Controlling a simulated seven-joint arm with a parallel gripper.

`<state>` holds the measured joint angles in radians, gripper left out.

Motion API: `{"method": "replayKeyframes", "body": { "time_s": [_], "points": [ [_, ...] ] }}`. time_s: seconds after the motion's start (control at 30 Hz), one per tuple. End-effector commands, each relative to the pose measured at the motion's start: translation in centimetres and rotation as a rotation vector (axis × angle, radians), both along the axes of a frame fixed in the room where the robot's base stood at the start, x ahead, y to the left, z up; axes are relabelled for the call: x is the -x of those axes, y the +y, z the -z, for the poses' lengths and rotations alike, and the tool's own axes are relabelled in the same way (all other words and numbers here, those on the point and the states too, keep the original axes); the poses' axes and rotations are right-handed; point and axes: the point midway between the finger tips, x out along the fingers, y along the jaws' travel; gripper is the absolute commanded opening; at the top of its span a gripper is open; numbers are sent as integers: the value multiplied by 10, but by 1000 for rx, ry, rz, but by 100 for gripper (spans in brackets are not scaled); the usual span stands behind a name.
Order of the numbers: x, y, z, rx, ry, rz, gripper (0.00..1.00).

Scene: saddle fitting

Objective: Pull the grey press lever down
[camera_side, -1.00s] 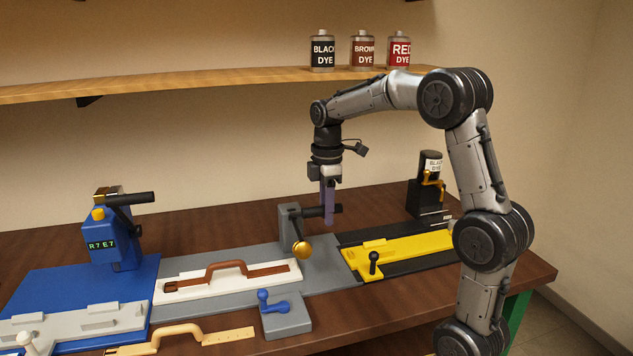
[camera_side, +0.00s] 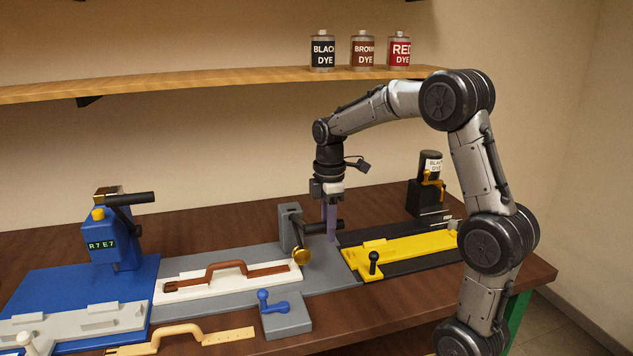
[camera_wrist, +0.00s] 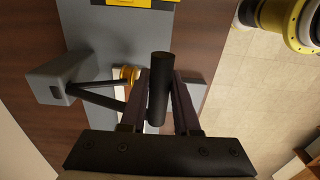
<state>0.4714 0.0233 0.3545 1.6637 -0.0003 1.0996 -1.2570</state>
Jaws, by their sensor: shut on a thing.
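The grey press (camera_side: 289,226) stands on the grey plate in the middle of the bench. Its black lever bar (camera_side: 340,225) points right, and a brass knob (camera_side: 301,256) hangs at its front. My gripper (camera_side: 331,236) points straight down with its purple fingers around the lever bar. In the wrist view the black bar (camera_wrist: 159,75) lies between the two fingers of my gripper (camera_wrist: 160,90), the grey press post (camera_wrist: 55,80) is to the left, and the brass knob (camera_wrist: 127,74) shows behind the fingers.
A white board with a brown handle (camera_side: 228,276) lies left of the press. A yellow fixture (camera_side: 405,254) is close on the right. A blue machine (camera_side: 112,235) stands at left. A grey block with a blue lever (camera_side: 285,319) is in front. Dye jars (camera_side: 361,51) stand on the shelf.

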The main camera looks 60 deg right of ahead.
Motion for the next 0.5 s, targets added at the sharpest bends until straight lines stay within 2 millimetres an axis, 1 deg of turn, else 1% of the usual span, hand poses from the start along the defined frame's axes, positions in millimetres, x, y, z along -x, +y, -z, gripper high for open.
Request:
{"method": "replayKeyframes", "body": {
  "time_s": [0.3,0.5],
  "points": [
    [3,3,13,-1,3,0,5],
    [4,4,17,-1,2,0,5]
  ]
}}
